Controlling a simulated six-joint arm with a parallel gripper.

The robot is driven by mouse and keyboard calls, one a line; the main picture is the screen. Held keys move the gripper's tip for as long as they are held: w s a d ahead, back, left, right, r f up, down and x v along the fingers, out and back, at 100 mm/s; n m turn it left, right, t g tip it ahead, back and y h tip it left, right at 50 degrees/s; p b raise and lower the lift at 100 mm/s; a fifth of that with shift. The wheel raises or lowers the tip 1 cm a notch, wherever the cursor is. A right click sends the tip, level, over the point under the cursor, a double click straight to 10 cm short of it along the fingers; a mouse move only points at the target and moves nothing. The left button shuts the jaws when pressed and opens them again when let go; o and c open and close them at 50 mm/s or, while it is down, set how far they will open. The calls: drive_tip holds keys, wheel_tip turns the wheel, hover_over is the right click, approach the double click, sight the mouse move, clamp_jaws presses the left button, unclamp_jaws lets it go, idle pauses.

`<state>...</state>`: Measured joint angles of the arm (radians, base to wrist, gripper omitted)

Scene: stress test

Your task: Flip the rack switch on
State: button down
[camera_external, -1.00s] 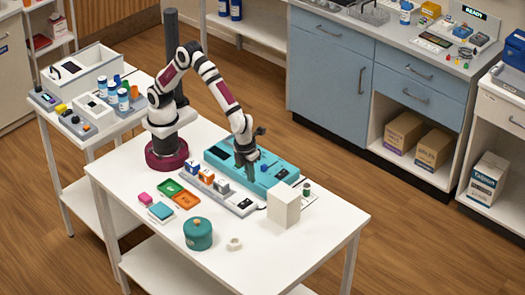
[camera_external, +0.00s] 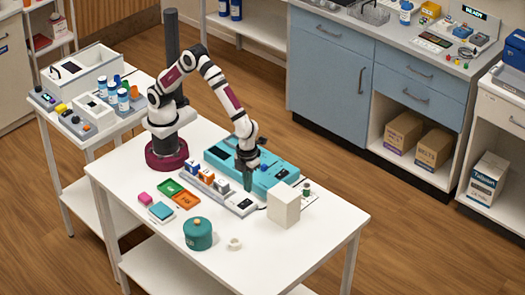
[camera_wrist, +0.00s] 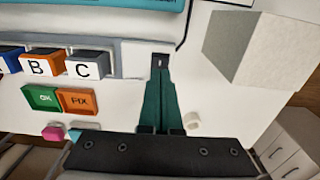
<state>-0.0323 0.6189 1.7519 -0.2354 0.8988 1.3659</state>
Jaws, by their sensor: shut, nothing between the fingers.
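The grey rack (camera_external: 215,189) lies on the white table with several lettered blocks in it. In the wrist view its right end (camera_wrist: 132,59) shows beside blocks marked B (camera_wrist: 40,64) and C (camera_wrist: 88,66). A small dark rack switch (camera_wrist: 160,61) sits at that end. My gripper (camera_wrist: 159,72) is shut and empty, its green fingers together and their tips right at the switch. I cannot tell whether they touch it. In the external view my gripper (camera_external: 247,189) points down over the rack's right end. The switch's on or off position is too small to tell.
A pale box (camera_external: 284,206) stands close right of my gripper. A teal case (camera_external: 280,177) lies behind the rack. Green (camera_external: 171,187) and orange (camera_external: 186,200) trays, a teal pot (camera_external: 198,235) and a small white ring (camera_external: 234,243) lie in front. The table's right front is clear.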

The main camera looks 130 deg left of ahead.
sight(248, 200)
wheel_tip(248, 200, down, 4)
drive_tip(key=shift+f, duration=0.1)
idle(0.4)
